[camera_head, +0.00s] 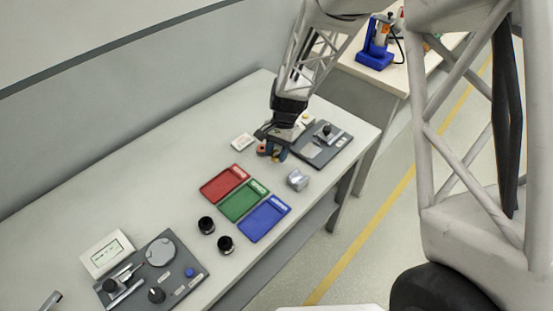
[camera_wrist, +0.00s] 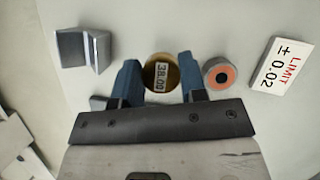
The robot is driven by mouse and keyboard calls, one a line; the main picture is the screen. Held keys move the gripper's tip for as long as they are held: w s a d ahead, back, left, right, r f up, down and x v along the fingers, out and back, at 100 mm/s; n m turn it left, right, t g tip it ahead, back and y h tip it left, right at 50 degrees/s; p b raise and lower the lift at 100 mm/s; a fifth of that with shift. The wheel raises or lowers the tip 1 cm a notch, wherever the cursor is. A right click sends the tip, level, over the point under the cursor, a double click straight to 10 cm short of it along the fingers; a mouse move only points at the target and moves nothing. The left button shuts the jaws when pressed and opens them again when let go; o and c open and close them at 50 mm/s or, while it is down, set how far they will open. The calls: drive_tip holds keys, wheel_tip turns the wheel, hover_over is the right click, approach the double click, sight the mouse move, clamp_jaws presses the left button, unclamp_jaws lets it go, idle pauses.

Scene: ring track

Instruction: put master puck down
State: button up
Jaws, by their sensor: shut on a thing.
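The master puck (camera_wrist: 161,74), a brass disc marked 38.00, sits between the two blue fingers of my gripper (camera_wrist: 161,79) in the wrist view. In the head view my gripper (camera_head: 275,154) is low over the far part of the bench, between the small white sign and the grey block. I cannot tell whether the puck touches the bench top.
A grey ring with an orange centre (camera_wrist: 219,74) lies close beside the right finger. The LIMIT ± 0.02 sign (camera_wrist: 281,66) is farther right. A grey notched block (camera_wrist: 82,49) is at left. Red (camera_head: 225,184), green (camera_head: 243,201) and blue (camera_head: 264,219) trays stand nearer.

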sight(276, 160)
idle(0.3)
drive_tip(key=shift+f, duration=1.7)
drive_tip(key=shift+f, duration=0.1)
drive_tip(key=o, duration=1)
drive_tip(key=v, duration=1.2)
